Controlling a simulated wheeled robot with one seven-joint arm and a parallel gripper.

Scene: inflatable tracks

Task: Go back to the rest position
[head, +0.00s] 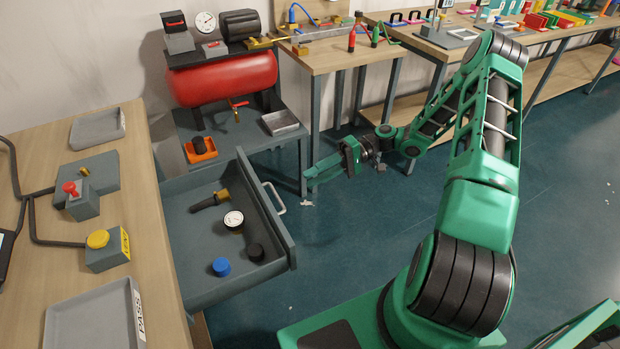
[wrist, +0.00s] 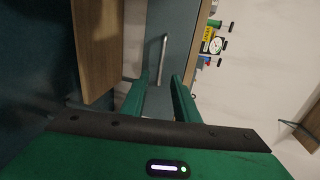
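My green arm reaches out over the floor to the right of the desk, in the head view. My gripper (head: 308,180) is at its far end, near a leg of the back workbench and to the right of the pulled-out drawer (head: 285,240). In the wrist view, the two green fingers of my gripper (wrist: 160,84) stand apart with nothing visible between them. Beyond them shows a grey panel with a pale bar handle (wrist: 163,50). The drawer holds a black-handled tool (head: 210,201), a round gauge (head: 233,219), a blue cap (head: 221,267) and a black cap (head: 256,252).
The wooden desk (head: 45,250) at left carries a yellow button box (head: 105,247), a red-knob box (head: 80,203) and grey trays. A red compressor (head: 222,80) stands behind the drawer. Workbenches (head: 320,62) line the back wall. The blue floor (head: 365,235) between drawer and arm is mostly clear.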

